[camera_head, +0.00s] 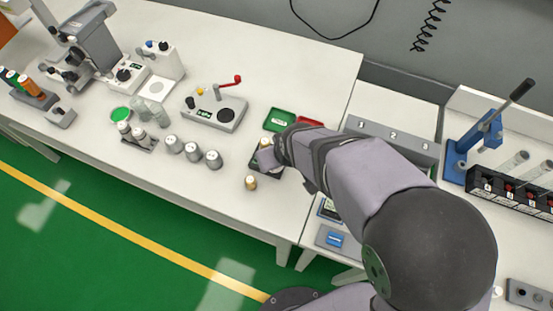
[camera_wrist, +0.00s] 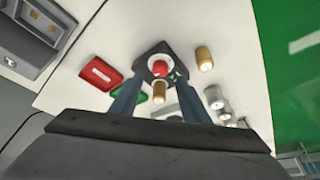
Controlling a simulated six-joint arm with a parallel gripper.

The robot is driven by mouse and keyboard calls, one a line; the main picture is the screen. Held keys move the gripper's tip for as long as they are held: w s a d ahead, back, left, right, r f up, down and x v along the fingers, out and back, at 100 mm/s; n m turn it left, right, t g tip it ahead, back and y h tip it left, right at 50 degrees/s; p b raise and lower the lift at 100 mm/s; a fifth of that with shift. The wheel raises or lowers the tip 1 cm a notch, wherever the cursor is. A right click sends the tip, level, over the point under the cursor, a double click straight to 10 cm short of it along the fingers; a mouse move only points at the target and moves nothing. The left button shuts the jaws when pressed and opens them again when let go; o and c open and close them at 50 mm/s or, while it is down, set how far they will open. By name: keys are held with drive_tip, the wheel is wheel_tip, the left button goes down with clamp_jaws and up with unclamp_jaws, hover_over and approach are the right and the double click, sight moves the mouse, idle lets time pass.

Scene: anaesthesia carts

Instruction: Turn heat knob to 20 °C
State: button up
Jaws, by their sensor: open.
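No label reading heat is legible, so I cannot tell which control is the heat knob. In the wrist view a red round knob (camera_wrist: 160,69) sits on a dark base with a small greenish mark beside it. My gripper (camera_wrist: 161,80) is open, its fingers either side of this area. A brass cylinder (camera_wrist: 159,92) shows between the fingers, apart from both; whether it is on the base is unclear. In the head view my gripper (camera_head: 264,158) is over the dark base (camera_head: 268,174), largely hiding it. A grey unit (camera_head: 207,117) with display, black dial and red lever stands to the left.
A second brass cylinder (camera_head: 250,182) stands beside the dark base. Green (camera_head: 279,119) and red (camera_head: 309,122) trays lie behind my gripper. Several grey cylinders (camera_head: 193,152) stand to the left. The table's front left is mostly clear.

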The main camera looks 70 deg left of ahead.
drive_tip(key=shift+b+v, duration=0.3)
drive_tip(key=shift+v, duration=1.2)
drive_tip(key=w+d+r+m+t+h, duration=0.25)
drive_tip(key=w+d+m, duration=0.65)
drive_tip(key=w+d, duration=1.5)
drive_tip(key=s+d+m+g+h, duration=0.1)
drive_tip(key=s+d+m, duration=0.2)
drive_tip(key=d, duration=1)
drive_tip(key=s+d+m+g+h, duration=0.1)
drive_tip(key=s+d+m, duration=0.2)
drive_tip(key=d, duration=1)
drive_tip(key=f+m, duration=0.1)
drive_tip(key=m, duration=0.1)
drive_tip(key=shift+m, duration=0.4)
